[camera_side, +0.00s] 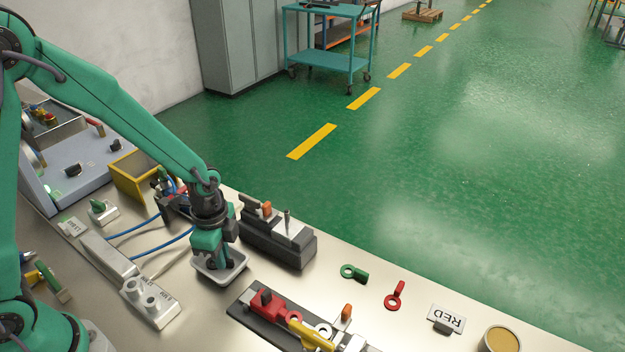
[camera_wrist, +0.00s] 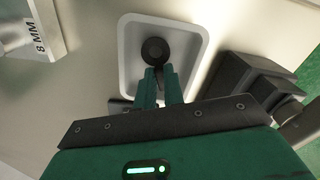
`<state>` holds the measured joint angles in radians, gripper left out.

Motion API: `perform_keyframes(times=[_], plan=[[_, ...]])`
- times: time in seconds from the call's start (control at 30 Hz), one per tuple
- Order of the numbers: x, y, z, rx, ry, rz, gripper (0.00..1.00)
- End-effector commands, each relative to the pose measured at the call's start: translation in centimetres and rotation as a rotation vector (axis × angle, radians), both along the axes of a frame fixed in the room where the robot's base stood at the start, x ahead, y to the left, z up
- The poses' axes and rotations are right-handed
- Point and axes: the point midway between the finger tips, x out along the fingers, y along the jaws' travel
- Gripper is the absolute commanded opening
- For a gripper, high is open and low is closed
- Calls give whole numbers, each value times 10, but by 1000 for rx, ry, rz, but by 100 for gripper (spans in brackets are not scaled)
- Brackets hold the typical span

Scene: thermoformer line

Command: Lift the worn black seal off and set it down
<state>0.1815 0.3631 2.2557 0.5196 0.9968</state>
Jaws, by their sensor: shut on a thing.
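My gripper (camera_side: 222,264) points down over a small pale tray (camera_side: 213,282) on the bench. In the wrist view, the fingers (camera_wrist: 161,78) are close together and shut on the black seal (camera_wrist: 155,49). The seal's round end shows inside the outline of the white tray (camera_wrist: 202,40), just beyond the fingertips. The gripped part is mostly hidden between the fingers. I cannot tell whether the seal touches the tray floor. In the side view the fingers hide the seal.
A dark block fixture (camera_side: 277,240) stands close right of the gripper. A grey block with two bosses (camera_side: 150,300) is at left. A red clamp (camera_side: 268,303) sits on a dark plate in front.

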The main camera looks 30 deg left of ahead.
Motion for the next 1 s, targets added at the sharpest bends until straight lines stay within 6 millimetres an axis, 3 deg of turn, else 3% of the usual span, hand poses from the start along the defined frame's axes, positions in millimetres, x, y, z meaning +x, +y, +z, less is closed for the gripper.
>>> perform_keyframes(times=[0.3,0.33,0.43,1.0], plan=[[0,0,-1,0,0,0,0],[0,0,-1,0,0,0,16],[0,0,-1,0,0,0,35],[0,0,9,-1,-1,0,35]])
